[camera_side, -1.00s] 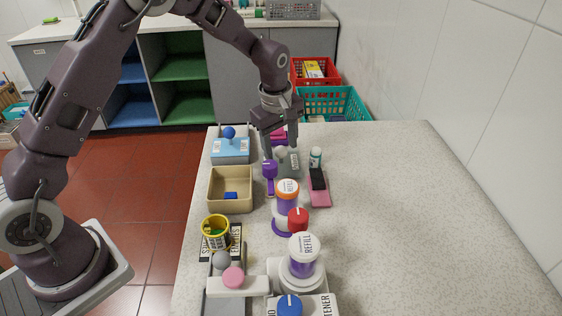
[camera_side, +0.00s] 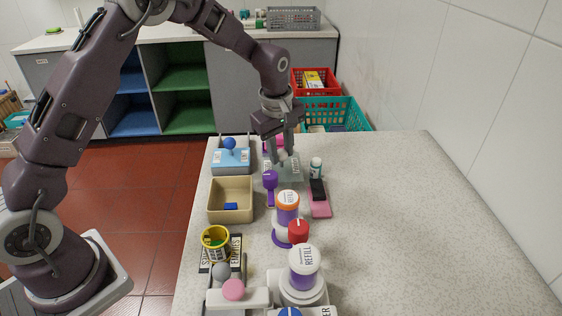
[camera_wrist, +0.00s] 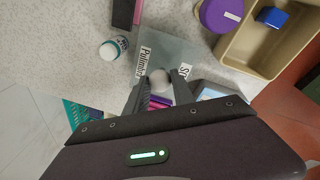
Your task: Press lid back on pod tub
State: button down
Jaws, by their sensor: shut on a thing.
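My gripper (camera_side: 287,154) is at the far end of the worktop, with its fingers on either side of a pale grey round knob (camera_wrist: 160,77). The knob sits over a grey-green slab with labels (camera_wrist: 178,50); whether it is joined to the slab I cannot tell. Two tubs with purple bodies stand nearer: one with an orange-rimmed lid (camera_side: 288,198), one with a white lid marked REFILL (camera_side: 304,260). A yellow tub (camera_side: 215,244) with green contents stands at the left. Which is the pod tub I cannot tell.
A beige tray (camera_side: 231,215) holds a blue block. A blue box with a ball knob (camera_side: 230,160), a purple-topped object (camera_side: 270,180), a small white bottle (camera_side: 316,167) and a pink-and-black block (camera_side: 319,198) stand near my gripper. The worktop's right side is clear.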

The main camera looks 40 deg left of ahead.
aim_at(279, 153)
jog(key=r, duration=0.7)
jog(key=shift+s+r, duration=0.35)
jog(key=s+a+r, duration=0.1)
jog(key=s, duration=1.4)
jog(key=shift+a+f, duration=0.15)
jog(key=shift+f, duration=1.3)
jog(key=shift+a+f, duration=0.1)
jog(key=shift+f, duration=1.35)
jog(key=shift+f, duration=0.15)
jog(key=c, duration=0.5)
grip_release()
